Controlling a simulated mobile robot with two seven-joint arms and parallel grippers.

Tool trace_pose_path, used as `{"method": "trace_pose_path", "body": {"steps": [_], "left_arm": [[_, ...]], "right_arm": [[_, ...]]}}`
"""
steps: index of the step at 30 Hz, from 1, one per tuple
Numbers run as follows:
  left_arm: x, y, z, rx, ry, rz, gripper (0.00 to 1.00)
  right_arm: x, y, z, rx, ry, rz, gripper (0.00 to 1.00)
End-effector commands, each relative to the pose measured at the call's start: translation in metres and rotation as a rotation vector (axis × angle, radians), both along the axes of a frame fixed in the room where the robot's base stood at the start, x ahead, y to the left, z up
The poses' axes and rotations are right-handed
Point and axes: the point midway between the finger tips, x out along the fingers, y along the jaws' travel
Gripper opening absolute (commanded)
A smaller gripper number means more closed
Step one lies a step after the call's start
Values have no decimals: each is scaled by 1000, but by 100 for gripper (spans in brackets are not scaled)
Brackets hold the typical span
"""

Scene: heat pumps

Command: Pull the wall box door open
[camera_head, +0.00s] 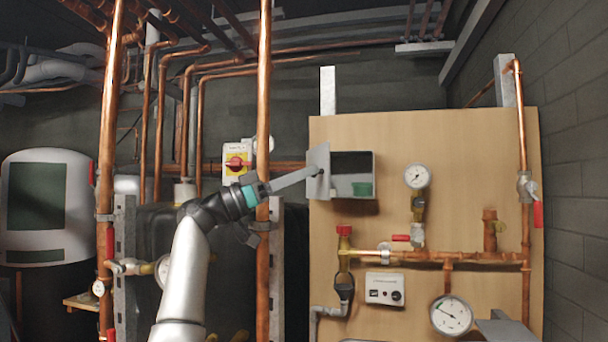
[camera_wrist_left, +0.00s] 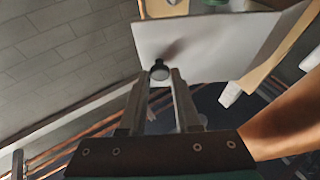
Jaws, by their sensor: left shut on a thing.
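The grey wall box (camera_head: 341,185) is mounted on the wooden board. Its door (camera_head: 318,159) stands open, swung out at the left side of the box. My left gripper (camera_head: 312,172) reaches in from the left and is shut on the door's small dark knob. In the left wrist view the two fingertips (camera_wrist_left: 161,76) close around the dark round knob (camera_wrist_left: 159,69) on the pale door panel (camera_wrist_left: 200,42). Through the opening a green object (camera_head: 362,189) shows inside the box. My right gripper is not in view.
The wooden board (camera_head: 400,135) carries copper pipes, gauges (camera_head: 417,177) and red-handled valves below and right of the box. A vertical copper pipe (camera_head: 264,110) stands close to my left gripper and arm. A yellow-and-red switch (camera_head: 237,163) is left of it.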

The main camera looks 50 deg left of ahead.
Motion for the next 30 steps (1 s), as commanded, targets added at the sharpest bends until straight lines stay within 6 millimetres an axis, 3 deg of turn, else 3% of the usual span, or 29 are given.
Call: {"method": "trace_pose_path", "body": {"steps": [8,9,16,25,30], "left_arm": [[1,-1,-1,1,4,-1,0],[1,-1,-1,1,4,-1,35],[1,0,-1,1,3,-1,61],[-1,0,-1,0,1,0,61],[-16,7,-10,0,0,1,61]], "right_arm": [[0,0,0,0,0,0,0],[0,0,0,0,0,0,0],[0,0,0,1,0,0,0],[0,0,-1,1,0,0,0],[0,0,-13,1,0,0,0]]}}
